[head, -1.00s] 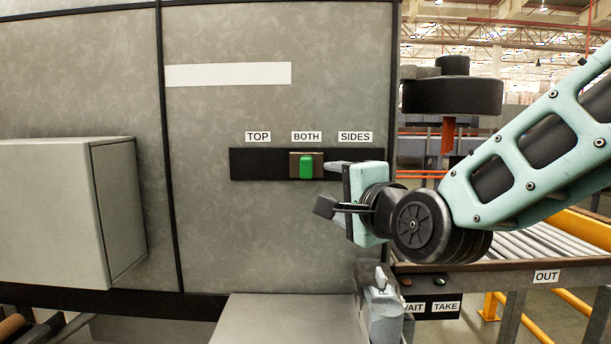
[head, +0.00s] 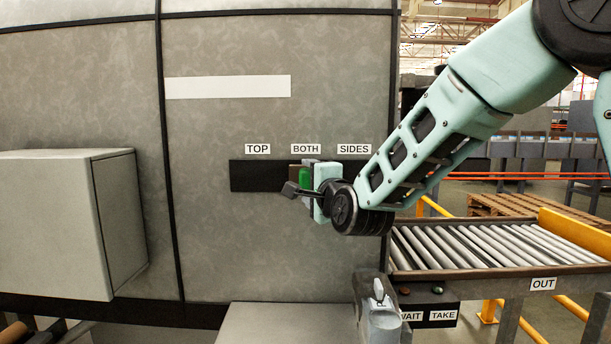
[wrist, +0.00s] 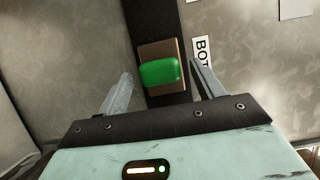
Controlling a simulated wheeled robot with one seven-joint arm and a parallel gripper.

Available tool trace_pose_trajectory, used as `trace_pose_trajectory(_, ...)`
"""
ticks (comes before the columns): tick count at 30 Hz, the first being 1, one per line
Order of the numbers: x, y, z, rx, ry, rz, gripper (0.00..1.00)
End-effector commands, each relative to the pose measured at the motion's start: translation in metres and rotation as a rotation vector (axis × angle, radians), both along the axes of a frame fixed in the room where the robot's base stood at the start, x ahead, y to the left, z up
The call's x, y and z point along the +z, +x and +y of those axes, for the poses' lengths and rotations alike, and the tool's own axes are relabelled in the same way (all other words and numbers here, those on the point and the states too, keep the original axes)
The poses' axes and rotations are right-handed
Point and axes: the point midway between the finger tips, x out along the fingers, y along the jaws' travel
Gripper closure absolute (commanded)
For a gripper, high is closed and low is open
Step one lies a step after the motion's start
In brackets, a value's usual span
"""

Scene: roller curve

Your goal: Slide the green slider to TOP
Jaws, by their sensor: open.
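The green slider (head: 305,176) sits on a brown block on the black track (head: 258,176), under the BOTH label (head: 306,149). The TOP label (head: 257,149) is to its left and the SIDES label (head: 354,149) to its right. My gripper (head: 302,176) is right at the slider and hides part of it and the track's right end. In the wrist view the green slider (wrist: 160,73) lies ahead between the two spread fingers of my gripper (wrist: 165,88). The fingers are open, with a gap on each side of the slider.
A grey box (head: 60,225) juts from the panel at the left. A grey ledge (head: 285,322) is below. A roller conveyor (head: 480,245) with an OUT label stands at the right.

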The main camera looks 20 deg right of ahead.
Motion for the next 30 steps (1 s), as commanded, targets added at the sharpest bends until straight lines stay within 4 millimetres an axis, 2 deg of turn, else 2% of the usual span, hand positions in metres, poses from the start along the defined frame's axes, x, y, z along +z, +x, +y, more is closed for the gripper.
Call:
trace_pose_trajectory(6, 0.001, 0.022, 0.002, 0.000, -0.001, 0.001, 0.33)
trace_pose_trajectory(16, 0.000, 0.026, 0.002, 0.000, -0.001, 0.000, 0.33)
trace_pose_trajectory(17, 0.000, 0.026, 0.002, 0.000, -0.001, 0.000, 0.35)
trace_pose_trajectory(22, 0.000, 0.026, 0.002, 0.000, 0.000, 0.000, 0.83)
trace_pose_trajectory(23, 0.000, 0.026, 0.002, 0.000, 0.000, 0.000, 0.87)
trace_pose_trajectory(26, -0.001, 0.027, 0.006, 0.001, 0.000, 0.000, 0.87)
trace_pose_trajectory(30, -0.004, 0.035, 0.032, 0.005, 0.002, -0.004, 0.87)
